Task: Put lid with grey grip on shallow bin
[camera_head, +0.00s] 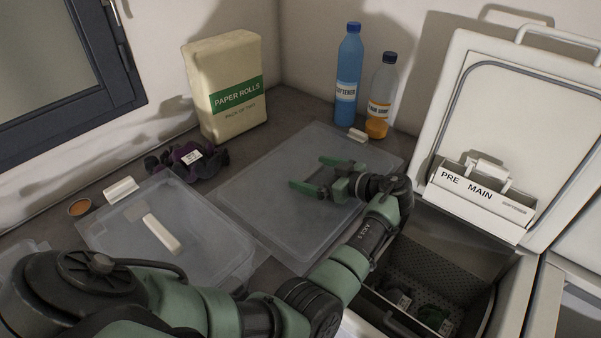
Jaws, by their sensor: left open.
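A wide, low translucent container (262,215) lies in the middle of the counter, with a white tab (357,135) at its far edge. I cannot tell whether it is the shallow bin or has a lid on it. To its left is another translucent piece (205,215) with a pale bar-shaped grip (161,233) across it and a white tab (121,190) behind. The grip looks off-white; no clearly grey grip shows. My left gripper (307,172) is open and empty above the middle container, fingers pointing left. My right gripper is not in view.
Behind stand a paper rolls pack (228,90), a blue bottle (347,80) and an orange-bottomed bottle (380,100). A dark purple cloth (185,160) lies at the back left. The open toploader (420,250) is at right, its raised lid (510,110) holding a drawer (480,200).

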